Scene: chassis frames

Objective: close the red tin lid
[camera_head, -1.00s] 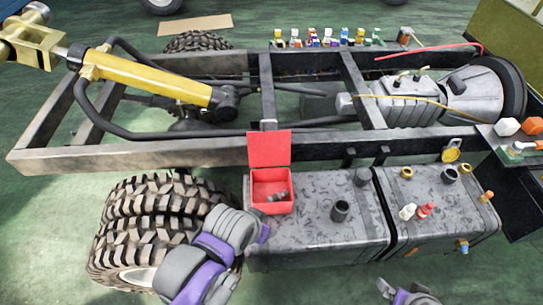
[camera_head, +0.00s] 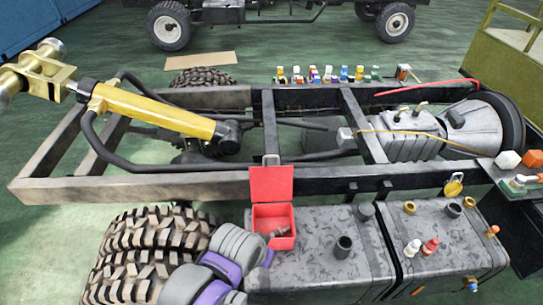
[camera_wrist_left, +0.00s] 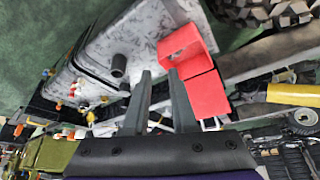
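The red tin (camera_head: 288,243) sits on the grey tank top beside the frame rail. Its red lid (camera_head: 271,184) stands raised at the back, so the tin is open. My right gripper is not visible.
Caps and small bottles (camera_head: 431,246) stand on the second tank. A large tire (camera_head: 150,240) is at left.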

